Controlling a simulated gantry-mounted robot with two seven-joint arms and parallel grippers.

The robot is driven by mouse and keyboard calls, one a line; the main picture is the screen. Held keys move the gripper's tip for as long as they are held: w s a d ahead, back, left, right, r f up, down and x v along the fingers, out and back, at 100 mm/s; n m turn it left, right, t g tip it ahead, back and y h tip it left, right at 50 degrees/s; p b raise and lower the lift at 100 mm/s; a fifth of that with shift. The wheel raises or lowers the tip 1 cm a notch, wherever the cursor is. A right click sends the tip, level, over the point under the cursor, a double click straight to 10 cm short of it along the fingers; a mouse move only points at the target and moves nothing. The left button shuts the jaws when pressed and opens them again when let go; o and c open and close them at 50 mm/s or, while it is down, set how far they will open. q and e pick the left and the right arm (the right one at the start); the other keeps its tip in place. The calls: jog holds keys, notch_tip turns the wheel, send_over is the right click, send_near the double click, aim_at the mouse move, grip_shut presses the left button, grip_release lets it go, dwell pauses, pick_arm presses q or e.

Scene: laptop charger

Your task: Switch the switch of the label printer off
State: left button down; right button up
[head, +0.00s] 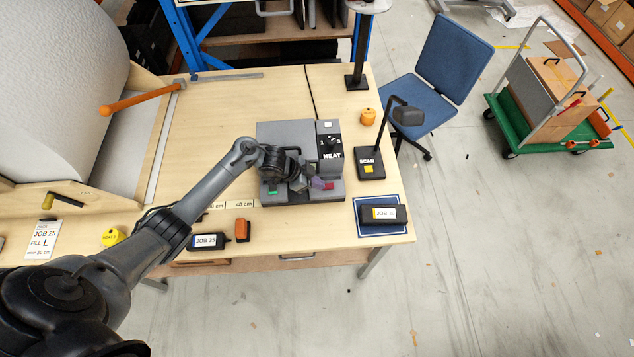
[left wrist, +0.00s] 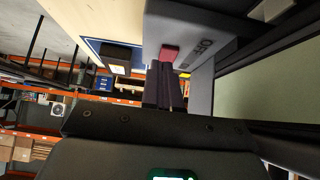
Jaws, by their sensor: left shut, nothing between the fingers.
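The grey machine (head: 285,133) with a black HEAT dial panel stands in the middle of the table and looks like the label printer. A small red switch (left wrist: 170,52) sits on its grey face beside the printed word OFF in the left wrist view. In the head view a red patch (head: 328,186) shows at the machine's front right. My left gripper (head: 316,184) is at the front of the machine. Its dark fingers (left wrist: 165,68) are shut and empty, with the tips right at the red switch; I cannot tell whether they touch. My right gripper is not in view.
A black SCAN stand (head: 370,163) is right of the machine. A JOB box (head: 383,214) lies on a blue mat at the front right corner. The tabletop (head: 210,115) behind left is clear.

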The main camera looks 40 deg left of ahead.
pick_arm(q)
jog(key=shift+a+r+p, duration=0.1)
jog(key=shift+r+p, duration=0.75)
jog(key=s+a+f+p+v, duration=0.1)
jog(key=v, duration=1)
jog(key=shift+s+a+r, duration=0.15)
jog(key=shift+r, duration=0.1)
